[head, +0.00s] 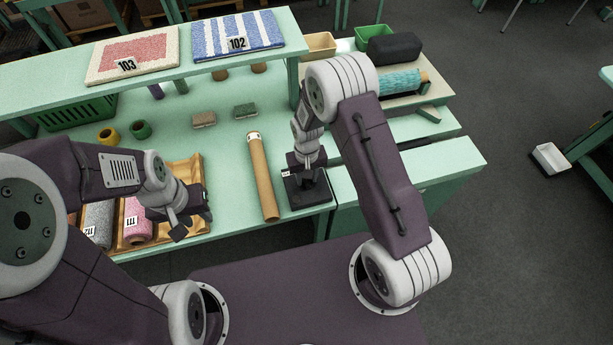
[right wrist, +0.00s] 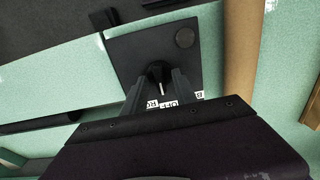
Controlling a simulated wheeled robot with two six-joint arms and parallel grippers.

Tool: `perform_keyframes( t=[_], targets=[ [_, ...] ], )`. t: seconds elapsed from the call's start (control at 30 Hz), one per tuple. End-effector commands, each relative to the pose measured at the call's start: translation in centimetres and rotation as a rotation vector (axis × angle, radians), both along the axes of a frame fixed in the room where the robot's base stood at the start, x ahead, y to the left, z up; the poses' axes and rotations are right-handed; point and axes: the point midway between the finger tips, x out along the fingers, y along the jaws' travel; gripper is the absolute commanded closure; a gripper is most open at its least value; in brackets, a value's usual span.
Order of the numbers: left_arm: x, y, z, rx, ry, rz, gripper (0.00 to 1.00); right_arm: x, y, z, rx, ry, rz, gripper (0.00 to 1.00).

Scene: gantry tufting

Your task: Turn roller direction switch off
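The roller direction switch is a black box (head: 318,194) on the front right of the green table; it also shows in the right wrist view (right wrist: 140,48). Its small lever (right wrist: 157,72) has a pale knob. White labels (right wrist: 176,104) along the box's near edge are partly covered by my fingers; one reads OFF. My right gripper (head: 308,174) is directly over the box, pointing down. In the right wrist view its fingers (right wrist: 158,82) stand apart, one each side of the lever; I cannot tell whether either touches it. My left gripper (head: 178,230) is over the yarn tray's right end; its fingers are unclear.
A cardboard tube (head: 262,178) lies just left of the switch box. A wooden tray (head: 187,167) with yarn rolls (head: 137,219) is at the left. Tufted samples (head: 237,35) lie on the raised shelf. A teal roller (head: 400,82) is at the back right.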

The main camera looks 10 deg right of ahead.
Motion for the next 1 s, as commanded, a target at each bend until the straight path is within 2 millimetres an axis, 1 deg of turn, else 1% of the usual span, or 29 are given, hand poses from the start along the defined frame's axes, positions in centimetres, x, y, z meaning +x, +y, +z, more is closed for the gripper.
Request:
perform_keyframes(
  t=[0.07, 0.17, 0.4, 0.53, 0.67, 1.0],
  targets=[
    [0.0, 0.0, -0.1, 0.000, 0.000, 0.000, 0.66, 0.0, 0.0, 0.1, 0.000, 0.001, 0.000, 0.66],
    [0.0, 0.0, -0.5, 0.000, 0.000, 0.000, 0.66, 0.1, 0.0, 1.3, 0.000, -0.002, 0.000, 0.66],
    [0.0, 0.0, -1.7, 0.000, 0.000, 0.000, 0.66, 0.1, 0.0, 6.5, 0.001, -0.005, 0.000, 0.66],
    [0.0, 0.0, -1.9, 0.000, 0.000, 0.000, 0.66, 0.1, 0.0, 8.4, 0.001, -0.003, 0.000, 0.66],
    [0.0, 0.0, -1.9, 0.000, 0.000, 0.000, 0.66, 0.0, 0.0, 9.1, 0.000, -0.001, 0.000, 0.66],
    [0.0, 0.0, -1.9, 0.000, 0.000, 0.000, 0.66, 0.0, 0.0, 9.1, 0.000, 0.000, 0.000, 0.66]
  ],
)
